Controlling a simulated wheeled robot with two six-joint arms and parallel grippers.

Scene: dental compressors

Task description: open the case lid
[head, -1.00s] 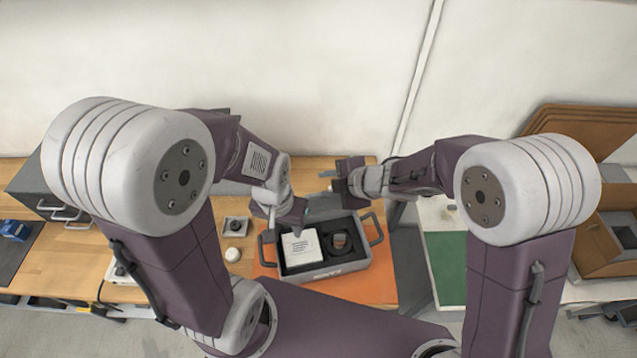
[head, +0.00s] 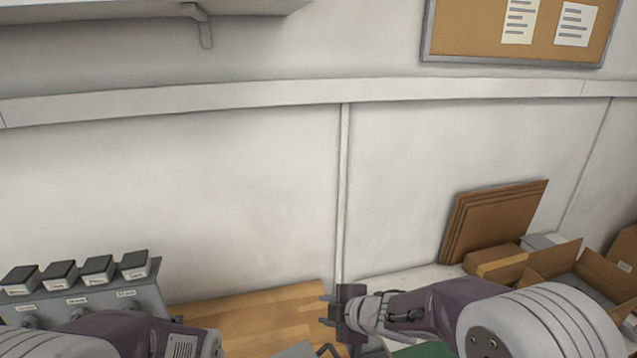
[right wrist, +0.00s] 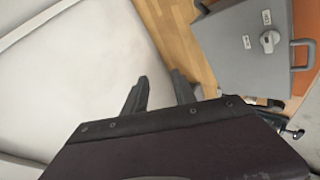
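The grey case shows only as a sliver of its lid (head: 296,350) and a dark handle at the bottom edge of the head view; its inside is out of that picture. The right wrist view shows the grey lid panel (right wrist: 232,65) with a pale round knob and small labels, at the upper right. My right gripper (head: 326,311) is open and empty above and behind the case. Its two fingers (right wrist: 160,86) stand apart in the right wrist view, clear of the lid. My left gripper is outside these views; only part of that arm shows.
The wooden bench top (head: 260,305) behind the case is bare. A grey unit (head: 95,300) with several black-topped blocks stands at the left. Cardboard sheets (head: 490,222) and an open carton (head: 575,275) stand at the right. A wall rises behind the bench.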

